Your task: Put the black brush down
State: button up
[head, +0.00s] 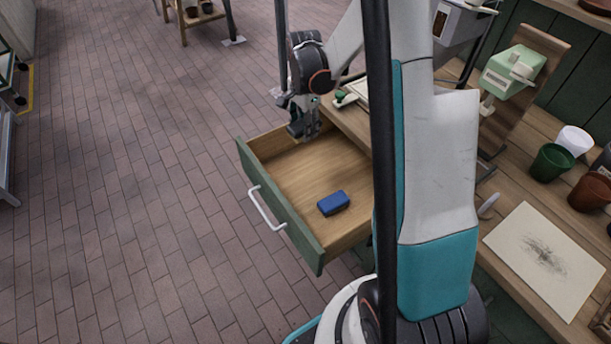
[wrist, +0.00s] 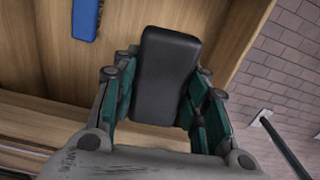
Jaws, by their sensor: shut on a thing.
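The black brush (wrist: 167,70) is a dark block between the fingers of my gripper (wrist: 163,100) in the wrist view. The gripper is shut on it, with green pads on both sides. The brush cannot be made out clearly there. Whether it touches the drawer bottom cannot be told.
A blue block (head: 333,203) lies in the near part of the drawer and also shows in the wrist view (wrist: 87,18). The workbench (head: 490,240) on the right holds pots (head: 551,162), a stained paper sheet (head: 543,258) and a mint-green device (head: 512,72). Drawer floor around the blue block is bare.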

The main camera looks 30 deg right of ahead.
aim_at(305, 174)
jog(key=shift+d+f, duration=0.2)
jog(key=shift+f, duration=0.15)
notch_tip(305, 174, down, 20)
jog(key=b, duration=0.7)
jog(key=shift+r, duration=0.25)
jog(key=shift+r, duration=0.1)
jog(key=shift+s+f, duration=0.1)
jog(key=shift+f, duration=0.25)
jog(key=o, duration=1)
jog(key=shift+a, duration=0.1)
jog(key=shift+o, duration=1)
jog(key=shift+f, duration=0.15)
